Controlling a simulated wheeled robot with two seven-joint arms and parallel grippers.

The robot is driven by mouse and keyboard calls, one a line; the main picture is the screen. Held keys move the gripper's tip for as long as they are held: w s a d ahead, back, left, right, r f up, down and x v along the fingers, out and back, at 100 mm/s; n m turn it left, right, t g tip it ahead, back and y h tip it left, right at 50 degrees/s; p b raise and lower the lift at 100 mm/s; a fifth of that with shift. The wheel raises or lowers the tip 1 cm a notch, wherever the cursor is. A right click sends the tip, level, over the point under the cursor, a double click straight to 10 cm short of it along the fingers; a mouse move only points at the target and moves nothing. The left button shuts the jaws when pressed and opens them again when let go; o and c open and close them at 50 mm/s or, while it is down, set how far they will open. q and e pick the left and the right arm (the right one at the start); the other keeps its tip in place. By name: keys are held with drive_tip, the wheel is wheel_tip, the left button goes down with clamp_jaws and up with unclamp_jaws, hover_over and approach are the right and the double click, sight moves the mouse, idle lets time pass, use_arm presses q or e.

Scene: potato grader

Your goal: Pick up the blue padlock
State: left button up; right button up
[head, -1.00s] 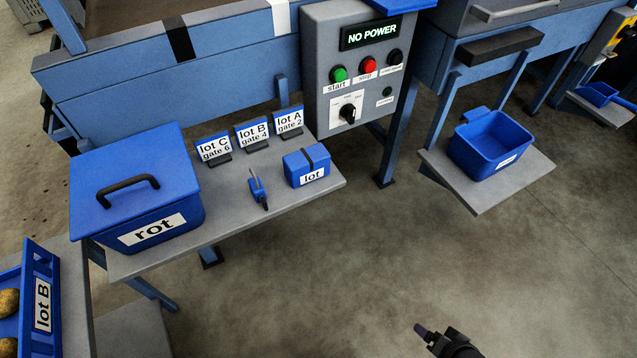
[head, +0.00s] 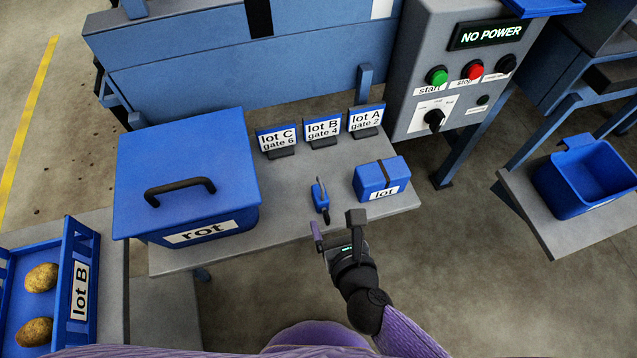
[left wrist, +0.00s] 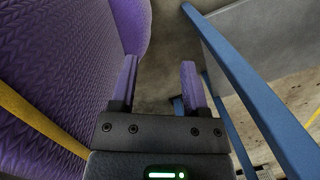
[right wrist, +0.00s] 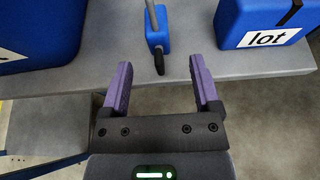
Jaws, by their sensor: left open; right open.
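The blue padlock (head: 320,195) lies on the grey shelf (head: 250,252), between the rot bin and the small lot box. It also shows in the right wrist view (right wrist: 157,40), with a grey shackle at its far end and a dark part at its near end. My right gripper (head: 336,232) is open and empty just in front of the padlock, apart from it. In the right wrist view (right wrist: 158,88) the padlock is ahead of the gap between the fingertips. My left gripper (left wrist: 160,82) is open and empty beside my purple body, outside the head view.
The blue rot bin (head: 185,165) stands left of the padlock, the lot box (head: 381,178) right. Behind are the lot C (head: 277,140), lot B (head: 322,130) and lot A (head: 366,119) signs. A control panel (head: 455,70) reads NO POWER. A blue beam (left wrist: 250,90) is near my left gripper.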

sight(326, 212)
drive_tip(key=b+x, duration=0.1)
drive_tip(key=x, duration=0.1)
drive_tip(key=b+x, duration=0.1)
drive_tip(key=x, duration=0.3)
drive_tip(key=shift+s+a+f+b, duration=0.1)
drive_tip(key=shift+a+f+b, duration=0.05)
drive_tip(key=shift+f+b, duration=0.25)
drive_tip(key=shift+w, duration=0.25)
use_arm(q)
drive_tip(key=s+f, duration=0.1)
drive_tip(key=s+d+f, duration=0.1)
drive_tip(key=f, duration=0.1)
drive_tip(key=shift+s+g, duration=0.1)
drive_tip(key=shift+g, duration=0.2)
use_arm(e)
drive_tip(key=shift+r, duration=0.2)
drive_tip(key=c, duration=0.9)
use_arm(q)
drive_tip(key=shift+w+a, duration=0.25)
drive_tip(key=shift+w, duration=0.2)
use_arm(e)
clamp_jaws()
